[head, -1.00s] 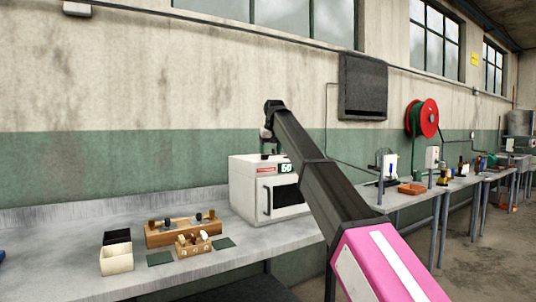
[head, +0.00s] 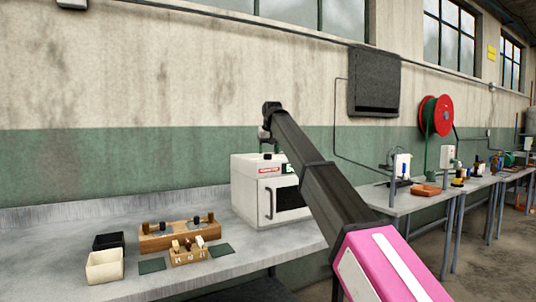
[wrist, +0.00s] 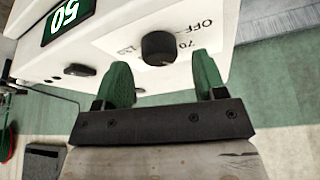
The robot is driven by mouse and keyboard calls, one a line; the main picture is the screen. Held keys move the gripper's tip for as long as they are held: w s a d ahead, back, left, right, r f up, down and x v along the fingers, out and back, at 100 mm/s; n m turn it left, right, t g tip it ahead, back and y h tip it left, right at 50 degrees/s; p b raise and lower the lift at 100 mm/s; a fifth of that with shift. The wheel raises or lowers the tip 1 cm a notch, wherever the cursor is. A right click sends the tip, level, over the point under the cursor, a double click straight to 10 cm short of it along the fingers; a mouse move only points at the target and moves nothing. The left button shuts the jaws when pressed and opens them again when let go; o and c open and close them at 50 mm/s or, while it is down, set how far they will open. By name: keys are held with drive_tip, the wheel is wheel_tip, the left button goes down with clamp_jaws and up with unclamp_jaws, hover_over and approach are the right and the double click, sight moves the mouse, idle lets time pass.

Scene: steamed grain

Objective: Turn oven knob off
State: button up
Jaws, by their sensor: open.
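The oven (head: 256,193) is a white box with a handled dark-windowed door, standing on the bench. In the wrist view its white panel (wrist: 113,43) appears turned, with a round black knob (wrist: 158,48) beside printed marks reading "OFF" and "70". A green-lit display (wrist: 68,20) reads 50. My gripper (wrist: 164,68) is open, with green fingers apart and the knob just ahead of the gap between them. I cannot tell whether the fingers touch the panel. In the head view my arm covers part of the oven's right side and display; my gripper shows small above the oven.
On the bench (head: 60,250) left of the oven are a white open box (head: 105,267), a black box (head: 108,241), wooden tool blocks (head: 180,234) and dark green pads (head: 152,265). More benches with tools run to the right. A red hose reel (head: 437,116) hangs on the wall.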

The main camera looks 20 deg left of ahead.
drive_tip(key=shift+x, duration=0.95)
drive_tip(key=c, duration=0.9)
drive_tip(key=n, duration=0.3)
drive_tip(key=n+g+y, duration=0.1)
drive_tip(key=n, duration=0.1)
drive_tip(key=shift+w+d+n+g+y, duration=0.1)
drive_tip(key=shift+n+g+y, duration=0.2)
drive_tip(key=shift+n, duration=0.1)
drive_tip(key=n+g, duration=0.2)
drive_tip(key=n, duration=0.3)
drive_tip(key=shift+n, duration=0.7)
